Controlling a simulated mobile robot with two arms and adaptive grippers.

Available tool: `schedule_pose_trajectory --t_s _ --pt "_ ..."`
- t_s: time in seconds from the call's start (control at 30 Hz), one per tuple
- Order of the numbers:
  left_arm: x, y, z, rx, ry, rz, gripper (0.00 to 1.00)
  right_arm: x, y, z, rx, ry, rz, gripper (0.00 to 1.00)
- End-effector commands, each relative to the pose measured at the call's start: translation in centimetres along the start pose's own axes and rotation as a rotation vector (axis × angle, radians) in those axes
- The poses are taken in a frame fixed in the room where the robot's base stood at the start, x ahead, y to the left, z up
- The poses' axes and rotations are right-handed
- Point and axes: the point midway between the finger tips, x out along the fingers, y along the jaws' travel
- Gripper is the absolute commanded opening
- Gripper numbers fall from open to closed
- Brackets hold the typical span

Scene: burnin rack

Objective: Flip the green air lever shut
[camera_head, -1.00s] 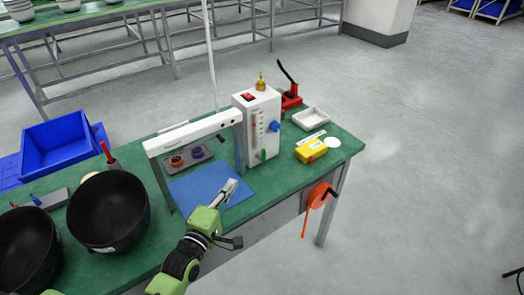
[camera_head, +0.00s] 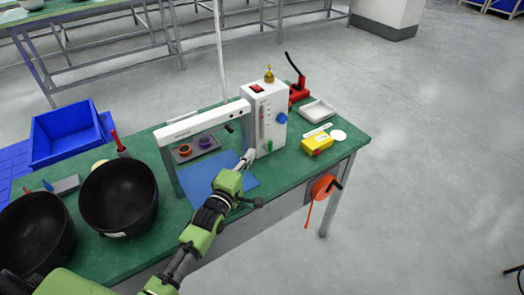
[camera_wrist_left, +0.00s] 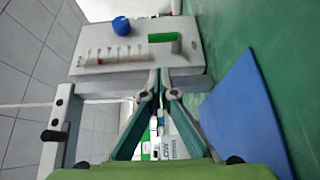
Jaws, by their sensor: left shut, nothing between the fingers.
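The white control box (camera_head: 262,105) stands on the green table. Its green air lever (camera_head: 269,147) is low on its front face. In the left wrist view the green lever (camera_wrist_left: 162,37) shows as a short bar beside a grey stub. My left gripper (camera_head: 249,156) is in front of the box, just left of the lever and close to the panel. In the left wrist view its closed fingertips (camera_wrist_left: 165,72) point at the box below the lever, with nothing between them. I cannot tell whether they touch the panel. My right gripper is not in view.
A blue knob (camera_head: 281,118) is above the lever. A white frame (camera_head: 195,125) stands left of the box, over a blue mat (camera_head: 225,169). A yellow case (camera_head: 317,144) lies to the right, and black bowls (camera_head: 118,196) stand at the left.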

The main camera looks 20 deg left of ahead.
Motion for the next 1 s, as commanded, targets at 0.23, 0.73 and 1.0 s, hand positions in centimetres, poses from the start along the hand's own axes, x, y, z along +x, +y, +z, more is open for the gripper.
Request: schedule_pose_trajectory --t_s 0.23,0.73,1.0 --pt "2.8 0.1 2.2 -0.003 0.001 0.000 0.00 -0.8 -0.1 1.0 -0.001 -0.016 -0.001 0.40" --pt "3.3 0.0 2.8 0.000 0.000 -0.001 0.00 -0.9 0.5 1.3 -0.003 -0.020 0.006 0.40" --pt "4.2 0.5 2.6 0.025 0.000 -0.035 0.00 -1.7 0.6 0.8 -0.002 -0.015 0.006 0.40"
